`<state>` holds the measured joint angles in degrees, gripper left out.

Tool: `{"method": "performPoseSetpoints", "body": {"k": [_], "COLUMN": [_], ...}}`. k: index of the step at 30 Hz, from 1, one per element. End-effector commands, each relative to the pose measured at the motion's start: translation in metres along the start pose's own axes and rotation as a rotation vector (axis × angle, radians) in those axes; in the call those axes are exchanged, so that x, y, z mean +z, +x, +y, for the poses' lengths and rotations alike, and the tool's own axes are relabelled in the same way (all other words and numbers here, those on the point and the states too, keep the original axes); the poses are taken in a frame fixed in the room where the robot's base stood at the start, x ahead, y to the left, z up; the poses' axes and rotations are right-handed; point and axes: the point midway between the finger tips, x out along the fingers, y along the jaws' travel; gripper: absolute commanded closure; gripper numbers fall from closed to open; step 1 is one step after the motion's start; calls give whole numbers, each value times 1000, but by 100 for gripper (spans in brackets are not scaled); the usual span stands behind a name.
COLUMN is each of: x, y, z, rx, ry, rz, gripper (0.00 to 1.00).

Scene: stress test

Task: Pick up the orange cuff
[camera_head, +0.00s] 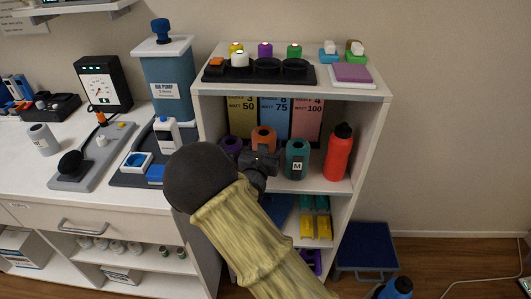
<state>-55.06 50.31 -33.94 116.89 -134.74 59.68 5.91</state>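The orange cuff (263,135) stands upright on the upper shelf of the white shelf unit (382,96), between a purple cuff (232,142) and a teal cuff (297,150) marked M. My gripper (262,160) is right in front of the orange cuff and hides its lower part. The dark fingers are small and partly behind my wrist, so I cannot tell whether they are open, shut or touching the cuff.
A red bottle (338,152) stands right of the teal cuff. Coloured cards (273,112) stand behind the cuffs. A counter (40,185) with devices lies left. A blue step stool (367,245) and a blue bottle (397,289) are at lower right.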

Motion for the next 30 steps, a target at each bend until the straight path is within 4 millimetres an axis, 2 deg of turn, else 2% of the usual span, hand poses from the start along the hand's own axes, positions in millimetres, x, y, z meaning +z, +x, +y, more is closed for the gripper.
{"method": "performPoseSetpoints", "body": {"k": [1,3,9,30], "x": [15,29,57,61], "y": [0,0,0,0], "z": [0,0,0,0], "rx": [0,0,0,0], "ry": [6,6,3,0], "rz": [-2,-2,-1,0], "gripper": [62,62,62,62]}}
